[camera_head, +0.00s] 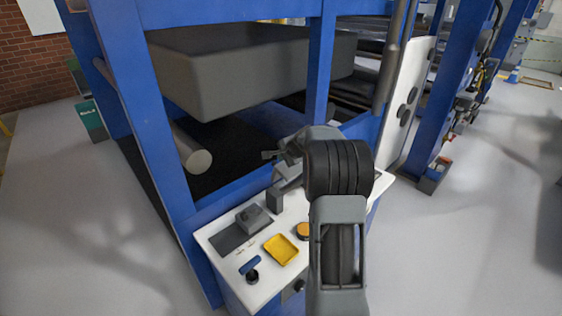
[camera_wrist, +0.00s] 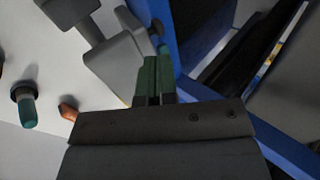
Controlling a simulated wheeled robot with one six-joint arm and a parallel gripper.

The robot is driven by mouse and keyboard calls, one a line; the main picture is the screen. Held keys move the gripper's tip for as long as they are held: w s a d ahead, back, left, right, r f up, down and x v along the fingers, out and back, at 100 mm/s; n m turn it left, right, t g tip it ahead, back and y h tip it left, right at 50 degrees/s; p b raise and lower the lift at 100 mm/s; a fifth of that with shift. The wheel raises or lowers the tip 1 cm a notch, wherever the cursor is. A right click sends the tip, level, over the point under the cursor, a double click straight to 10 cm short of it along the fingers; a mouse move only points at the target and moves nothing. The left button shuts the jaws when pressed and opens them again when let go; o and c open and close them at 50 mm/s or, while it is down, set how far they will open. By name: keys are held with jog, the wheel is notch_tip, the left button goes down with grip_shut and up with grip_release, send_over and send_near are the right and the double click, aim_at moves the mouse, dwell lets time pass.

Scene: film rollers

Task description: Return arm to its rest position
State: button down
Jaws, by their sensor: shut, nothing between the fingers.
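My arm rises from the bottom of the head view and bends over the white worktop (camera_head: 213,247). My gripper (camera_head: 269,155) points left above the back of the worktop, beside the blue machine frame. In the wrist view its two green fingertips (camera_wrist: 153,70) are together with nothing between them. Grey block-shaped parts (camera_wrist: 116,62) appear just beyond and left of the fingertips; I cannot tell whether they touch. My arm hides part of the worktop's right side.
On the worktop are a yellow tray (camera_head: 281,250), a grey block (camera_head: 253,218), a blue-handled item (camera_head: 250,265) and an orange round item (camera_head: 303,231). Blue frame posts (camera_head: 150,110) and a large grey box-like part (camera_head: 235,80) stand close behind. Open floor lies left and right.

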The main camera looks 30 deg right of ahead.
jog(key=s+r, duration=0.3)
jog(key=r, duration=0.4)
jog(key=shift+s+r, duration=0.3)
jog(key=s+a+f+n+g, duration=0.4)
jog(key=s+a+f+n, duration=0.2)
jog(key=s, duration=0.3)
jog(key=s+a+r+n+h, duration=0.1)
jog(key=s+a+n, duration=0.9)
jog(key=s+a, duration=0.6)
jog(key=shift+s+a+r+n+g, duration=0.35)
jog(key=shift+s+a+n+g, duration=0.05)
jog(key=shift+s, duration=0.55)
jog(key=shift+s, duration=0.1)
